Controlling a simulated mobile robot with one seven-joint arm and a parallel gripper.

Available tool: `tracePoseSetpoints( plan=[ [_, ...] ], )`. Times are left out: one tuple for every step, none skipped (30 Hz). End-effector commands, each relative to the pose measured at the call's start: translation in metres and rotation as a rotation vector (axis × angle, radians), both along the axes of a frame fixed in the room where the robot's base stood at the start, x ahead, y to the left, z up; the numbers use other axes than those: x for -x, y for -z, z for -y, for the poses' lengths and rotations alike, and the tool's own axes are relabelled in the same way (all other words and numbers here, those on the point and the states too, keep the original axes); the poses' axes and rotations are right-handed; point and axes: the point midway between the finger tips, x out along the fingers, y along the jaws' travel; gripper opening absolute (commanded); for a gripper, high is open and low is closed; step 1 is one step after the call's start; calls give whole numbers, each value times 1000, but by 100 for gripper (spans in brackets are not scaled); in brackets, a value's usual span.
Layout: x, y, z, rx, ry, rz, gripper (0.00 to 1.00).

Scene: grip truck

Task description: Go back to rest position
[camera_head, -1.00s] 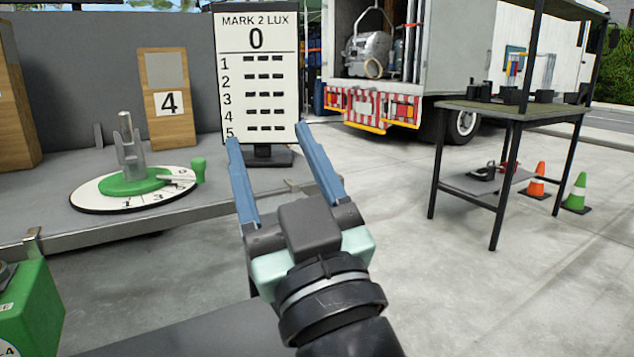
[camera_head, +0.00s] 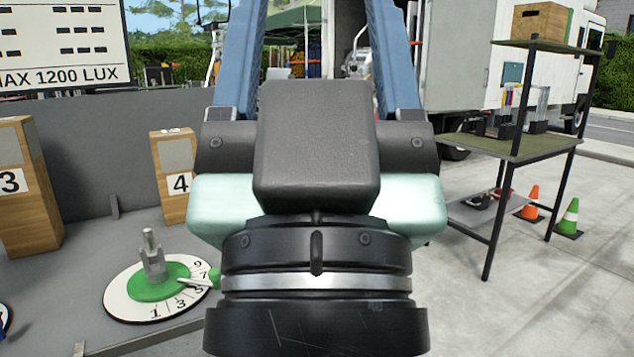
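My gripper (camera_head: 310,50) fills the middle of the view, close to the camera and pointing up and away. Its two blue fingers stand wide apart, and I see nothing between them but the background; the fingertips run out of the top of the frame. It is apart from the bench and the shelf.
A grey bench on the left carries a round numbered dial (camera_head: 130,291) with a green hub, a wooden block marked 4 (camera_head: 173,158) and one marked 3 (camera_head: 25,190). A dark shelf table (camera_head: 555,145) stands right, with cones (camera_head: 569,217) beyond. Open concrete lies at lower right.

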Motion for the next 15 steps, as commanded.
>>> tracePoseSetpoints(
  plan=[
    [0, -33, 0, 0, 0, -1, 68],
    [0, -42, 0, 0, 0, -1, 68],
    [0, -54, 0, 0, 0, -1, 68],
    [0, -63, 0, 1, -1, -1, 68],
    [0, -72, 0, 1, -1, -1, 68],
    [0, -84, 0, 1, -1, -1, 68],
    [0, -93, 0, 1, -1, -1, 68],
    [0, -102, 0, 1, -1, -1, 68],
    [0, -114, 0, 1, -1, -1, 68],
    [0, -123, 0, 1, -1, -1, 68],
    [0, -132, 0, 1, -1, -1, 68],
    [0, -144, 0, 1, -1, -1, 68],
    [0, -153, 0, 1, -1, -1, 68],
    [0, -161, 0, 1, -1, -1, 68],
    [0, -171, 0, 1, -1, -1, 68]
  ],
)
